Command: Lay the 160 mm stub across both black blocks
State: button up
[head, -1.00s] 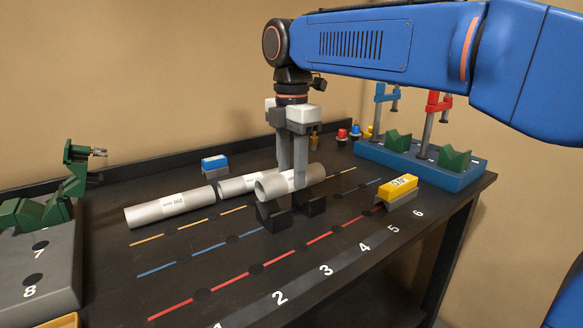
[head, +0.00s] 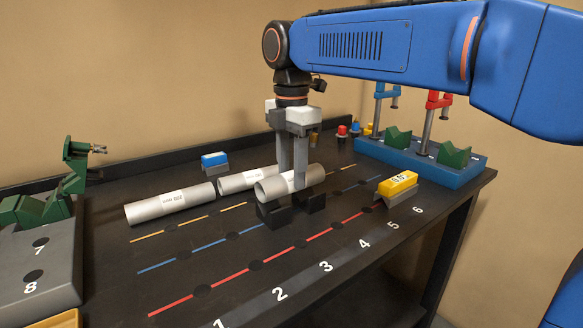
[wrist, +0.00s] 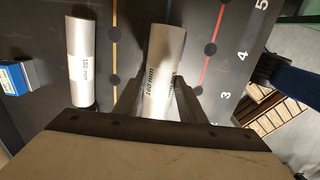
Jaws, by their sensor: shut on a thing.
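The grey stub (head: 268,190), labelled 160 mm in the wrist view (wrist: 160,85), is a hollow metal tube. My gripper (head: 299,183) points straight down, with its fingers shut around the middle of the stub. In the wrist view, my gripper (wrist: 157,100) has a finger on each side of it. The two black blocks, one at left (head: 273,215) and one at right (head: 310,203), stand side by side on the table directly under the stub. The stub lies across above both; whether it touches them I cannot tell. The blocks are hidden in the wrist view.
Two other grey tubes lie behind, a left one (head: 170,204) and a rear one (head: 245,180). A blue-topped block (head: 214,161) stands behind them. A yellow-topped block (head: 398,184) is to the right. A blue stand (head: 415,162) is at back right. The front table area is clear.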

jog(key=shift+f, duration=1.4)
dwell(0.4)
jog(key=o, duration=1.4)
jog(key=shift+o, duration=0.2)
